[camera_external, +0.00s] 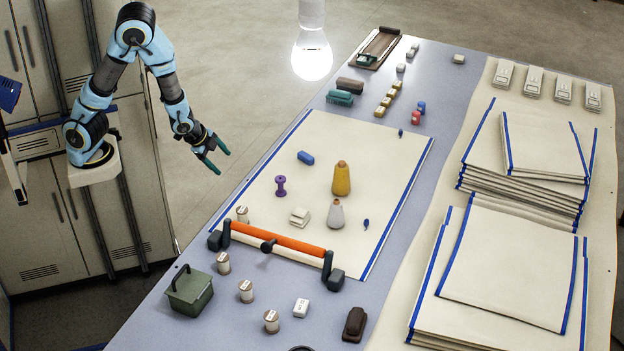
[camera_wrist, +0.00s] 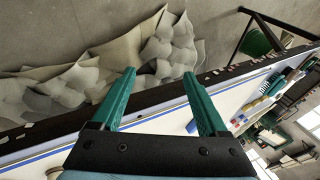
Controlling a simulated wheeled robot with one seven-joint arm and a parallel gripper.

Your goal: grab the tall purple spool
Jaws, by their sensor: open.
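The purple spool (camera_external: 280,186) stands upright on the cream cloth (camera_external: 330,135) with blue edges, left of its middle. A blue cylinder (camera_external: 305,158) lies just behind it, and a small white stack (camera_external: 300,216) sits in front of it to the right. My gripper (camera_external: 218,160) is open and empty in the air left of the table, well apart from the spool. In the wrist view my gripper's two teal fingers (camera_wrist: 158,98) are spread with nothing between them. I cannot make out the spool in the wrist view.
An orange bar on dark supports (camera_external: 278,240) crosses the cloth's near edge. A green box (camera_external: 188,292) stands at the front left. Folded cloth stacks (camera_external: 505,265) fill the right. A lit bulb (camera_external: 312,55) hangs above.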

